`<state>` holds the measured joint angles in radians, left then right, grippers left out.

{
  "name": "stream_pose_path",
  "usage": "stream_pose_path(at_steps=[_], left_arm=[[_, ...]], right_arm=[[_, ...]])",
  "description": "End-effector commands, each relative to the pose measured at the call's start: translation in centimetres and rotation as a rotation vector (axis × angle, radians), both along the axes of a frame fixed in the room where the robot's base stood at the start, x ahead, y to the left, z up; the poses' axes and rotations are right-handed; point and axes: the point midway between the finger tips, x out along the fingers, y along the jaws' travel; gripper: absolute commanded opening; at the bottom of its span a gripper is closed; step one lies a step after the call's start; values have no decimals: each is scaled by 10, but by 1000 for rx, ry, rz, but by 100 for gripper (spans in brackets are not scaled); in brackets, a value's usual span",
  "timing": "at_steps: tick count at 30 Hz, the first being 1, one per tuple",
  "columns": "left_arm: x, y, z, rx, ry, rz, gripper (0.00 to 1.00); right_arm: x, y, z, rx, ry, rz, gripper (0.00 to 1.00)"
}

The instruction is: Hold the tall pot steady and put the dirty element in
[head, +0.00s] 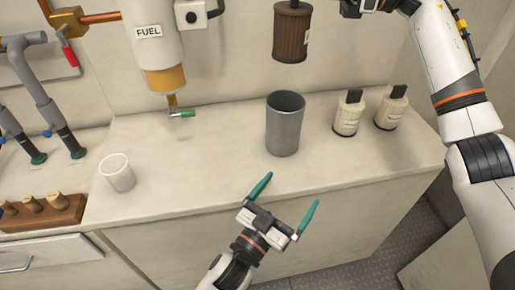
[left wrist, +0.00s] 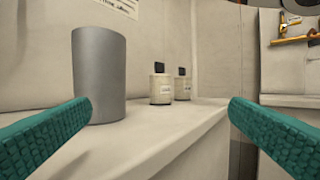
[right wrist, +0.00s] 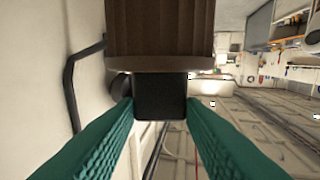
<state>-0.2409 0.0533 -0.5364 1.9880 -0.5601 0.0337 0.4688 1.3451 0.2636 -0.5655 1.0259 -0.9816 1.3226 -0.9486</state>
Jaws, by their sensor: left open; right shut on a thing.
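The tall grey pot (head: 284,128) stands upright and open-topped on the pale counter. The dirty element (head: 290,35), a dark brown pleated cylinder, hangs upright in the air above and behind the pot, not in it. My right gripper (right wrist: 160,100) is shut on the element's black top tab; the element (right wrist: 160,30) fills the top of the right wrist view. My left gripper (head: 291,190) is open and empty in front of the counter, near the pot. In the left wrist view the pot (left wrist: 100,75) is beyond the left finger, apart from it.
Two cream elements with black tabs (head: 347,117) (head: 390,112) stand right of the pot. A white cup (head: 117,172) stands at the left. The FUEL housing (head: 153,40) with a green-handled drain (head: 182,114) hangs behind. Counter between cup and pot is clear.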

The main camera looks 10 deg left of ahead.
Motion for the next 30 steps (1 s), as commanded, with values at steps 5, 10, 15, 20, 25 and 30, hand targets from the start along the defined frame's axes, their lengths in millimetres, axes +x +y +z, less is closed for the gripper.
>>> stream_pose_path(at_steps=[5, 10, 15, 20, 25, 30], left_arm=[[48, 45, 24, 21, 78, 110, 100], [70, 66, 41, 54, 150, 112, 100], [77, 71, 52, 81, 183, 78, 100], [83, 69, 55, 89, 192, 62, 100], [103, 59, 56, 88, 192, 61, 100], [133, 43, 56, 87, 192, 61, 100]], right_arm=[[0, 0, 1, 1, -1, 0, 0], [0, 0, 1, 1, -1, 0, 0], [0, 0, 1, 1, -1, 0, 0], [0, 0, 1, 1, -1, 0, 0], [0, 0, 1, 1, -1, 0, 0], [0, 0, 1, 1, -1, 0, 0]])
